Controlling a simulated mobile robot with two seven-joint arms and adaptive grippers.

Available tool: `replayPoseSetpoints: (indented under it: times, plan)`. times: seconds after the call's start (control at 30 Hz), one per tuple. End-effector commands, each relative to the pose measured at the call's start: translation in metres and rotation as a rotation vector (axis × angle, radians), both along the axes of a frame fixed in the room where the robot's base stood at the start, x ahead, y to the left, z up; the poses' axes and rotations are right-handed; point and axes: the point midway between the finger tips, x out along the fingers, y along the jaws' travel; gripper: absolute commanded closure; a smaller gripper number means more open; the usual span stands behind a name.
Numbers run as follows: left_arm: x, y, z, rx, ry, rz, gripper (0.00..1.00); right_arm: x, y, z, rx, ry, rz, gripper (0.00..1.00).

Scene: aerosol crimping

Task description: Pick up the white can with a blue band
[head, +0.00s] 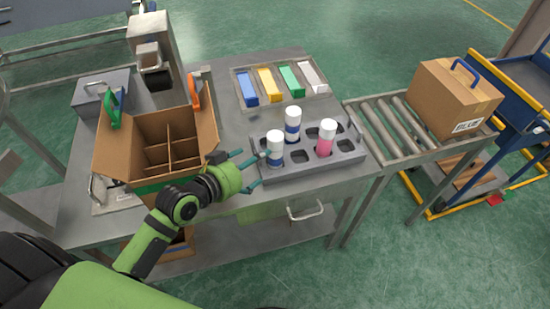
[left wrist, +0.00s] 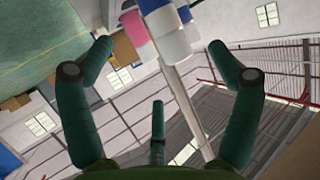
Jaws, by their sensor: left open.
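Two white cans with a blue band stand upright in a grey holder (head: 310,164). One is the near left can (head: 275,158); the other is the can behind it (head: 292,128). A pink can with a white top (head: 325,146) stands to their right. My left gripper (head: 254,173) is open and empty, beside the near left can at the holder's left edge. In the left wrist view, its fingers (left wrist: 160,48) are spread, with a blue-banded can (left wrist: 172,42) and the pink can (left wrist: 136,30) beyond them at the top. My right gripper is not in view.
An open divided carton (head: 165,145) stands left of the holder. A tray (head: 280,84) with blue, yellow, green and white pieces lies behind. A roller conveyor (head: 395,128) with a closed box (head: 452,98) is at right. Bare tabletop lies between carton and tray.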

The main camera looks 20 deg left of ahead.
Motion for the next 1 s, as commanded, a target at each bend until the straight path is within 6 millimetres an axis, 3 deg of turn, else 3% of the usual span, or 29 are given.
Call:
replayPoseSetpoints:
  times: [0.23, 0.47, 0.8, 1.0]
  plan:
    - [0.037, -0.016, -0.015, -0.003, 0.002, 0.002, 0.10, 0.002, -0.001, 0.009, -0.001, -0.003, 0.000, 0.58]
    - [0.049, -0.021, -0.021, -0.002, 0.004, 0.000, 0.10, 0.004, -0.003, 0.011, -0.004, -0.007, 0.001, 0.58]
    - [0.086, -0.035, -0.036, -0.001, 0.005, 0.000, 0.10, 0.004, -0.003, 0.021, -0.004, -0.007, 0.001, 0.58]
    - [0.091, -0.037, -0.040, 0.001, 0.005, -0.001, 0.10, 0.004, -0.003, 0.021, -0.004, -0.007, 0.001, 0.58]
